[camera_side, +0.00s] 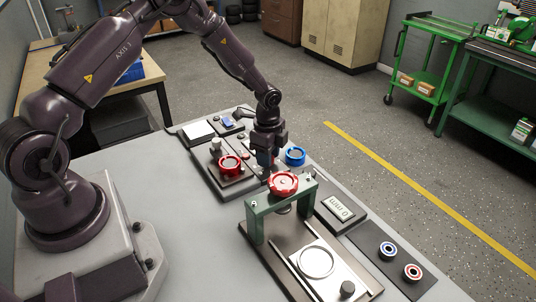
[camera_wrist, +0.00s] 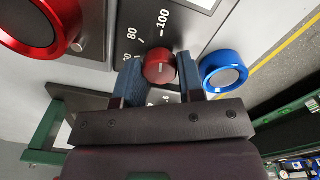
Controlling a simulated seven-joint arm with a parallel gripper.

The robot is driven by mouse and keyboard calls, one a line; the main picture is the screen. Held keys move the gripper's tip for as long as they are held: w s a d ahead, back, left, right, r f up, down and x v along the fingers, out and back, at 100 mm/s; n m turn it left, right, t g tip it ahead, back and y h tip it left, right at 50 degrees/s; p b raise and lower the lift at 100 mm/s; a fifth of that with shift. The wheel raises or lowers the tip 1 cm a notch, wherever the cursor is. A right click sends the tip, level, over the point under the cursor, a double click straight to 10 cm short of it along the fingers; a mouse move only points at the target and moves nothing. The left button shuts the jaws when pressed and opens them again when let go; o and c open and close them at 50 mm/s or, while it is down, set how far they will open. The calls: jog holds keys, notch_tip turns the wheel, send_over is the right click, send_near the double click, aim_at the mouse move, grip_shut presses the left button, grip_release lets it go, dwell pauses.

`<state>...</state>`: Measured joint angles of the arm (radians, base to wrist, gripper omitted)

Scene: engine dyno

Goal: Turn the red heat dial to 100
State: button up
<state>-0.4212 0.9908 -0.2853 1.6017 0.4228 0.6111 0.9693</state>
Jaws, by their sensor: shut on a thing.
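The red heat dial (camera_wrist: 159,67) is a small round knob with a pale mark on its face, seen in the wrist view. It sits between the two blue fingers of my gripper (camera_wrist: 158,74), which is shut on it. A printed scale (camera_wrist: 150,28) beyond the knob shows 80 and 100, with a dash by the 100. I cannot tell exactly which number the mark lines up with. In the side view my gripper (camera_side: 264,160) points down at the panel and mostly hides the dial.
A blue ring knob (camera_wrist: 226,74) stands close right of my fingers, also in the side view (camera_side: 295,156). A larger red ring (camera_side: 230,165) lies to the left. A green frame with a red handwheel (camera_side: 283,183) stands in front of my gripper.

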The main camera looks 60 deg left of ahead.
dwell(0.3)
jog(key=o, duration=0.9)
jog(key=shift+r, duration=0.1)
notch_tip(320, 180, up, 13)
jog(key=shift+f, duration=0.1)
jog(key=s+d+r+n+t, duration=0.2)
jog(key=s+d+r+n, duration=0.1)
jog(key=s+r, duration=0.3)
jog(key=s+d+r+n+t, duration=0.1)
jog(key=s+d+r+n, duration=0.2)
jog(key=s, duration=0.7)
jog(key=s+d+r+n+t, duration=0.2)
jog(key=s+d+r+n, duration=0.1)
jog(key=s+r+n, duration=0.3)
jog(key=shift+s+d+r+t, duration=0.1)
jog(key=shift+s+r, duration=0.25)
jog(key=shift+r, duration=0.35)
jog(key=shift+s+d+r+t, duration=0.1)
jog(key=shift+s+r, duration=0.3)
jog(key=shift+r, duration=0.25)
jog(key=shift+s+d+r+t, duration=0.1)
jog(key=shift+s+r, duration=0.25)
jog(key=shift+r, duration=0.35)
